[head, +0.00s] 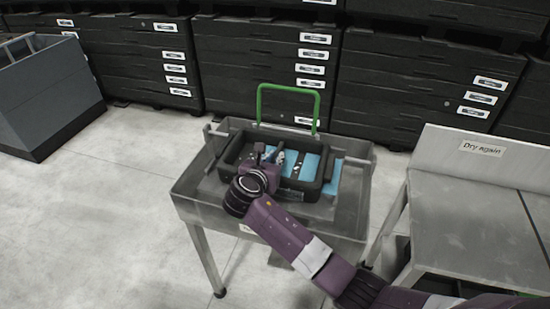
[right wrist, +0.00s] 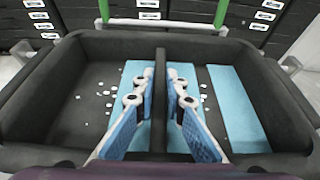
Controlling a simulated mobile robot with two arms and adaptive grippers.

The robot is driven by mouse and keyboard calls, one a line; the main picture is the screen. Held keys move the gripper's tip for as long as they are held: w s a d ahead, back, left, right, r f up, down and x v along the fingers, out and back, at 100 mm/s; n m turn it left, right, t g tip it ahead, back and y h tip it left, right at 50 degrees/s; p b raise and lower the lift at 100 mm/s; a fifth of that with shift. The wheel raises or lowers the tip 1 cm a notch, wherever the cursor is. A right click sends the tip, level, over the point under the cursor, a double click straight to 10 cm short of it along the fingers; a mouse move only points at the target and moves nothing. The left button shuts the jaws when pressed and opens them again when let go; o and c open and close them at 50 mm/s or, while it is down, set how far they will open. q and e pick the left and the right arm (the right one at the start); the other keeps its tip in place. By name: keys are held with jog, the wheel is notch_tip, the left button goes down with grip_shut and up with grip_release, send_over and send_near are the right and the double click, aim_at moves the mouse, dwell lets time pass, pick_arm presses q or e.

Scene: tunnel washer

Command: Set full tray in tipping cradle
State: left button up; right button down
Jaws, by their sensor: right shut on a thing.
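The black tray (head: 327,163) has raised walls and a bar across its middle. Small white bits and light blue patches show on its floor in the right wrist view (right wrist: 90,110). My right gripper (head: 272,158) is shut on the middle bar, one finger on each side, in the right wrist view (right wrist: 160,88). The tray is within the outline of the grey metal basin stand (head: 200,192), which has a green hoop handle (head: 318,105) at its back. I cannot tell whether the tray rests on the cradle or hangs just above it. My left gripper is not in view.
A grey bench with a "Dry again" label (head: 482,149) stands close on the right. A dark grey bin (head: 45,95) stands at the left. Black drawer stacks (head: 265,75) line the back. The floor left of the stand (head: 110,210) is clear.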

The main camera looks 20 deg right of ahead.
jog(key=c, duration=2.4)
grip_release()
jog(key=shift+f, duration=0.15)
jog(key=o, duration=0.4)
jog(key=v, duration=1.2)
jog(key=shift+b, duration=0.3)
